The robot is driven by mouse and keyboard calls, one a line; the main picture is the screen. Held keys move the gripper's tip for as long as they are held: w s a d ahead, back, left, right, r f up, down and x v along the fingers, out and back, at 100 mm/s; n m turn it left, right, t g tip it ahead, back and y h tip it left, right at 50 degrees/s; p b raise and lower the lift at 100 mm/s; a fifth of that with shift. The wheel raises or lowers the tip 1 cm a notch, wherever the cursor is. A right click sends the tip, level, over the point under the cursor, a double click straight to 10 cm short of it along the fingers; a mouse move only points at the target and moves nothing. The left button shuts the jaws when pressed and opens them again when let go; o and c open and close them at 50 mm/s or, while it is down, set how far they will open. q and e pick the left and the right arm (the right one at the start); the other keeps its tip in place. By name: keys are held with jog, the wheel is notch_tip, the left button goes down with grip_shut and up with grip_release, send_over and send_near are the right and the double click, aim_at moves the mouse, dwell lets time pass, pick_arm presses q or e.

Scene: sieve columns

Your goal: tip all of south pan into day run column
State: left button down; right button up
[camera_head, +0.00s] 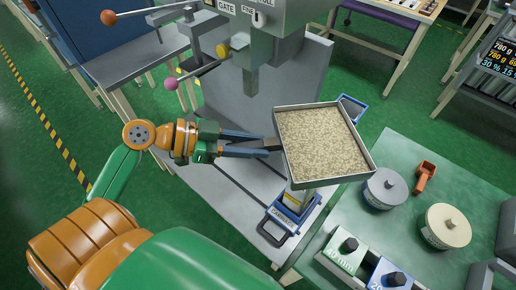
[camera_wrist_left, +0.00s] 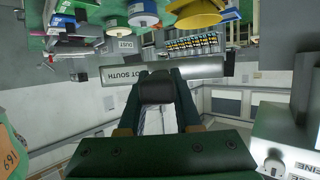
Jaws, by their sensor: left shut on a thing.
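The south pan (camera_head: 334,180) is a square grey metal tray full of beige grains (camera_head: 320,138). My left gripper (camera_head: 273,144) is shut on its left side and holds it up, roughly level, above a blue-framed carriage (camera_head: 290,207). In the left wrist view the pan's wall (camera_wrist_left: 205,68) carries a label ending in "SOUTH", with the gripper (camera_wrist_left: 157,85) against it. No label reading "day run" is legible, so I cannot tell which thing is that column. The carriage is partly hidden under the pan. My right gripper is not in view.
A grey machine (camera_head: 225,50) with a downward spout and ball-ended levers (camera_head: 170,84) stands close behind the pan. The green table (camera_head: 400,160) at right holds a grey lidded pot (camera_head: 385,188), a cream one (camera_head: 447,228) and an orange scoop (camera_head: 425,176).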

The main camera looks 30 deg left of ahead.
pick_arm(q)
jog(key=w+a+f+n+t+y, duration=0.2)
jog(key=w+a+f, duration=0.1)
jog(key=a+f, duration=0.1)
jog(key=w+d+r+g+y+p, duration=0.3)
jog(key=w+r+g+y+p, duration=0.1)
jog(key=r, duration=0.4)
jog(key=w+d+r+g+y+p, duration=0.4)
jog(key=w+r+g+p, duration=0.1)
jog(key=r+g+p, duration=0.1)
jog(key=shift+w+d+r+p, duration=0.3)
jog(key=shift+r+p, duration=0.25)
jog(key=shift+r, duration=0.4)
jog(key=shift+a, duration=0.1)
dwell(1.4)
